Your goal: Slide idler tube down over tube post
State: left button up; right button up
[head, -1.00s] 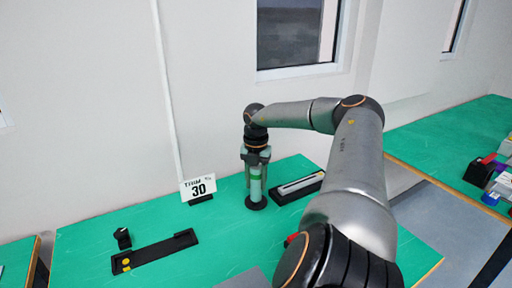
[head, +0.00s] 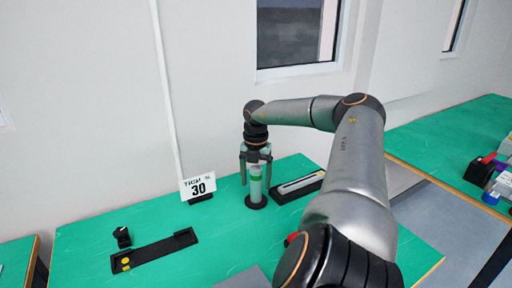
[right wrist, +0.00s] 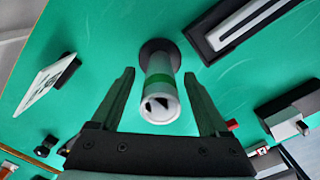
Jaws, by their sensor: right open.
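The idler tube (head: 255,187) is a pale cylinder with a green band. It stands upright on a round black base (head: 256,203) on the green table. In the right wrist view the tube (right wrist: 159,95) shows its open top end, with something dark and white inside; the base (right wrist: 160,53) is beyond it. The tube post itself is hidden or cannot be told apart. My right gripper (right wrist: 158,75) is open, pointing down, with one finger on each side of the tube and a gap to both. It also shows in the head view (head: 256,182). My left gripper is not in view.
A white sign reading 30 (head: 198,186) stands left of the tube. A black tray with a pale strip (head: 299,184) lies close on its right. A long black plate (head: 154,252) and a small black part (head: 122,238) lie front left. The table between is clear.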

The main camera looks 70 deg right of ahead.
notch_tip(320, 180, up, 12)
jog(key=shift+f, duration=0.25)
dwell(0.6)
